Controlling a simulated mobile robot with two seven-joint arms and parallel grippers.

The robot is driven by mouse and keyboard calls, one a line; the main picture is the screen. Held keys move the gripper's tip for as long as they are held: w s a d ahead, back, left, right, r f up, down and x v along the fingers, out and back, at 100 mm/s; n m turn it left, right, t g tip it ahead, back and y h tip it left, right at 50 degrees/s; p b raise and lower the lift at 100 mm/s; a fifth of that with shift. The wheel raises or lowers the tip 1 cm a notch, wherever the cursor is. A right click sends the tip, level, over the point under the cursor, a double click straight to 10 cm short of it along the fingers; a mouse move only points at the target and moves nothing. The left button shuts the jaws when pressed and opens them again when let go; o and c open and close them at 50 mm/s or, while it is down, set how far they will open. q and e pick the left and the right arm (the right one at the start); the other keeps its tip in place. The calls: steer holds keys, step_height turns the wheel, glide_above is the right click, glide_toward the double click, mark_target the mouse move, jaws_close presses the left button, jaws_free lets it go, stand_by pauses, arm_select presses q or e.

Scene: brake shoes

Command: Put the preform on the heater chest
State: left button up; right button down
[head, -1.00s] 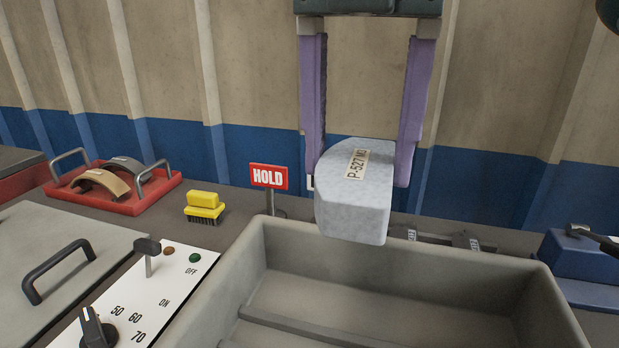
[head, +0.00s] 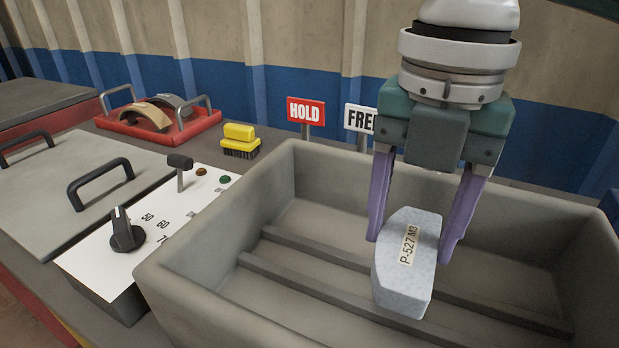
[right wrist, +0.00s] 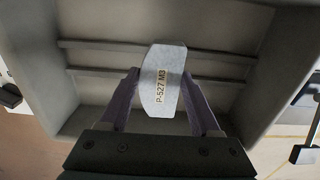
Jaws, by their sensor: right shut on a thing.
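The preform, a speckled pale grey block labelled P-527 M3 (head: 400,285), is held between the purple fingers of my right gripper (head: 410,247). It is over the open grey bin, tilted in the head view, and seems clear of the floor, though the gap is hard to judge. The right wrist view shows the preform (right wrist: 163,95) between both fingers with the bin behind it. The heater chest looks to be the flat grey lidded box (head: 45,210) with black handles at the left, beside a white control panel (head: 150,222). My left gripper is not in view.
The grey bin (head: 165,265) has raised walls and floor ribs. A knob (head: 125,232) and a lever (head: 181,170) stick up from the panel. Behind are a yellow brush (head: 240,140), a red tray (head: 190,132) with curved shoes, a HOLD sign (head: 305,110) and a partly hidden white sign (head: 359,119).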

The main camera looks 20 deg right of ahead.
mark_target(411, 236)
step_height(411, 236, down, 4)
steer(key=shift+f+b, duration=0.1)
steer(key=shift+b, duration=0.4)
steer(key=shift+c, duration=0.5)
jaws_free()
step_height(411, 236, up, 12)
steer(key=p, duration=0.3)
